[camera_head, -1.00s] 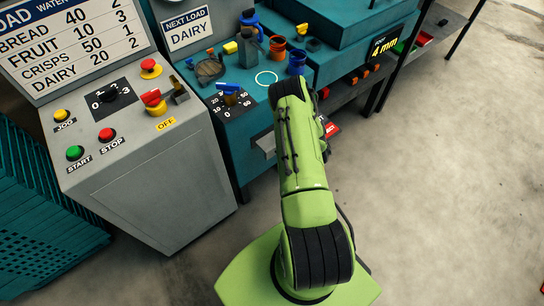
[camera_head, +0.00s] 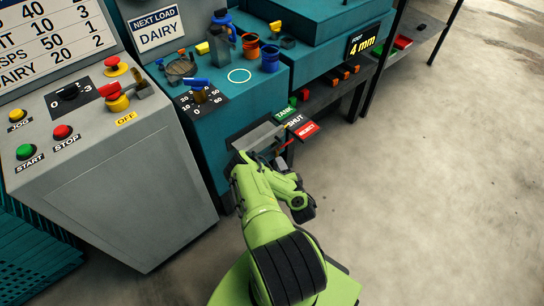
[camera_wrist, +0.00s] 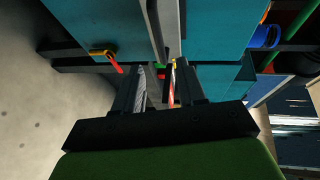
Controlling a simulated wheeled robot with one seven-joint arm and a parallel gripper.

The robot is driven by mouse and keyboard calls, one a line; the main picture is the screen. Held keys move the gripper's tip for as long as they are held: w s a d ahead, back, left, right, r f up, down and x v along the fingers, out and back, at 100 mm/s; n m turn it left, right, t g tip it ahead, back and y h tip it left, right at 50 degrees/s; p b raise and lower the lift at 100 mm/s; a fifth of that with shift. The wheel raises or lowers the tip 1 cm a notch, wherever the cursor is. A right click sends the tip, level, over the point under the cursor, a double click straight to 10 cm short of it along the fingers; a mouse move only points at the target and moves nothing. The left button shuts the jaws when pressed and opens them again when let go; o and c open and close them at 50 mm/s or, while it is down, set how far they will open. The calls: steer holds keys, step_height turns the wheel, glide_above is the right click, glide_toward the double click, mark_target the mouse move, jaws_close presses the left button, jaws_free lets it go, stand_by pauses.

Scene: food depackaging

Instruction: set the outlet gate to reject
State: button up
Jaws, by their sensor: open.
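The outlet gate's labels sit on the front of the teal machine in the head view: a green one (camera_head: 285,113), a black SHUT label (camera_head: 295,121) and a red REJECT label (camera_head: 306,130). A thin red lever (camera_head: 284,147) shows just below them; which label it points at is unclear. My gripper, at the machine's front, is largely hidden by my arm in the head view. In the wrist view my gripper (camera_wrist: 160,90) is open, its two fingers facing the machine. A narrow red piece (camera_wrist: 171,97) shows between the fingers. A red handle with a yellow end (camera_wrist: 104,55) lies to the left.
A grey chute-like panel (camera_head: 258,137) projects beside the labels. The grey control cabinet (camera_head: 125,205) with buttons stands left. A dark shelf (camera_head: 425,38) is at right. The floor (camera_head: 440,170) on the right is clear.

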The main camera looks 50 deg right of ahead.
mark_target(272, 149)
steer(key=b+x, duration=0.4)
steer(key=x, duration=0.6)
steer(key=shift+w+d+f, duration=0.1)
steer(key=shift+w+d, duration=0.1)
steer(key=shift+w, duration=0.1)
jaws_close()
